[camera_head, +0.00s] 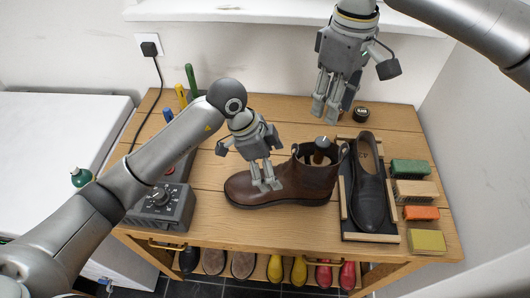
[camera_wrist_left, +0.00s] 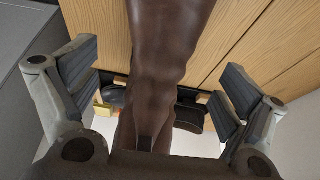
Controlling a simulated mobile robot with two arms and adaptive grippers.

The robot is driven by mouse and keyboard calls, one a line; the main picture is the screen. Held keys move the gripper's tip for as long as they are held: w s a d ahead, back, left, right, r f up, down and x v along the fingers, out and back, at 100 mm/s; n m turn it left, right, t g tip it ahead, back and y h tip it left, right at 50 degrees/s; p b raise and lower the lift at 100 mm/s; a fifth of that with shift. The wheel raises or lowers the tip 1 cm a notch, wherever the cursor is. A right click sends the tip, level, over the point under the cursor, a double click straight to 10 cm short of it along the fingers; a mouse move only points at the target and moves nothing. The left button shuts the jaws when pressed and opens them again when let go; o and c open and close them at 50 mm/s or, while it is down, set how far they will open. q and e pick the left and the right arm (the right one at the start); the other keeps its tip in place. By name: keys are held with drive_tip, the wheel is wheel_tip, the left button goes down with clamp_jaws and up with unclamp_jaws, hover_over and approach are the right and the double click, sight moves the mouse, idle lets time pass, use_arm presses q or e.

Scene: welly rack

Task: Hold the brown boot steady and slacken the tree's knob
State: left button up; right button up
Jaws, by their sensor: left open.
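The brown boot (camera_head: 300,182) stands on the wooden bench with its toe to the left. A boot tree's pale knob (camera_head: 322,143) shows at the top of its shaft opening. My left gripper (camera_head: 266,186) points down over the boot's front part. In the left wrist view, its open fingers (camera_wrist_left: 160,85) lie either side of the brown boot (camera_wrist_left: 165,45), with gaps visible on both sides. My right gripper (camera_head: 326,118) hangs behind the boot near the bench's back, apart from the knob. It holds nothing visible; its finger opening is unclear.
A black shoe (camera_head: 368,195) lies in a wooden tray (camera_head: 372,237) right of the boot. Brushes and blocks (camera_head: 410,168) line the right edge. A grey box with a dial (camera_head: 162,205) stands at left. A dark tin (camera_head: 360,115) sits near the right gripper.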

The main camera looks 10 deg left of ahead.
sight(323, 141)
use_arm(q)
drive_tip(key=shift+x, duration=2.55)
drive_tip(key=c, duration=1.5)
drive_tip(key=shift+c, duration=0.2)
use_arm(e)
drive_tip(key=o, duration=0.4)
drive_tip(key=shift+r, duration=0.1)
drive_tip(key=shift+c, duration=0.2)
wheel_tip(323, 141, down, 10)
drive_tip(key=m, duration=0.6)
drive_tip(key=shift+s, duration=0.15)
drive_tip(key=c, duration=1.1)
